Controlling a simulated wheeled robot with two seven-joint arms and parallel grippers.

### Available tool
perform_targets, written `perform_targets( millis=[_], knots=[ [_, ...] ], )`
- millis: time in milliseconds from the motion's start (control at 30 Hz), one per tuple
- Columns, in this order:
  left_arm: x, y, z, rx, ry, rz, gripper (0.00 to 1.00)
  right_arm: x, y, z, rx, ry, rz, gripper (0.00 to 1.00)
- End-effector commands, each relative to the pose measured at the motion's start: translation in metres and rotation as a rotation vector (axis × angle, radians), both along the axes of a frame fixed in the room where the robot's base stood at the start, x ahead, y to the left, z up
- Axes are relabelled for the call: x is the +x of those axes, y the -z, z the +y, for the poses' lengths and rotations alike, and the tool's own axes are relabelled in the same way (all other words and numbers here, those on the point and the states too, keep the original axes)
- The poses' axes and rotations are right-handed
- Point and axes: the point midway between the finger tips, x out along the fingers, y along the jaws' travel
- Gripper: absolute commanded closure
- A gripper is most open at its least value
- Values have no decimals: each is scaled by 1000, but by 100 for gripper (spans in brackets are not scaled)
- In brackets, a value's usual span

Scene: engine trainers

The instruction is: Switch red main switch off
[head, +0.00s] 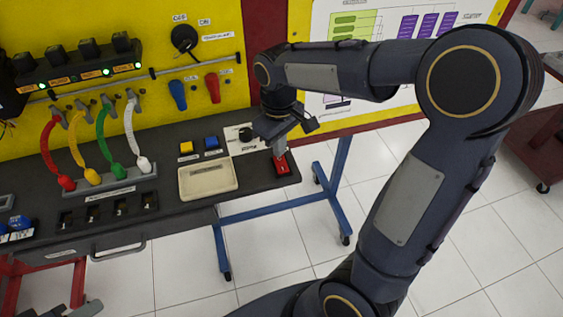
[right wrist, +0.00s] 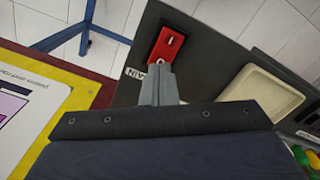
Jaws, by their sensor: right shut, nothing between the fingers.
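The red main switch (head: 282,166) sits near the right end of the dark bench top. In the right wrist view the red switch (right wrist: 168,46) has a rocker with white marks, and part of a label shows beside it. The rocker's position is not clear.
A cream tray (head: 208,181) lies left of the switch, with a yellow button (head: 186,148) and a blue button (head: 211,143) behind it. Coloured cable levers stand at the left. The bench edge is just right of the switch.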

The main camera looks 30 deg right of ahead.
Motion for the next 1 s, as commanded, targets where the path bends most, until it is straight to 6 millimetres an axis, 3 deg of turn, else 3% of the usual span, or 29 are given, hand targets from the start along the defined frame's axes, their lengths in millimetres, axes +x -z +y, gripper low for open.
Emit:
perform_targets(
  millis=[1000],
  knots=[
    [0,7,0,0,0,0,64,0,10,0,0,0,1,100]
  ],
)
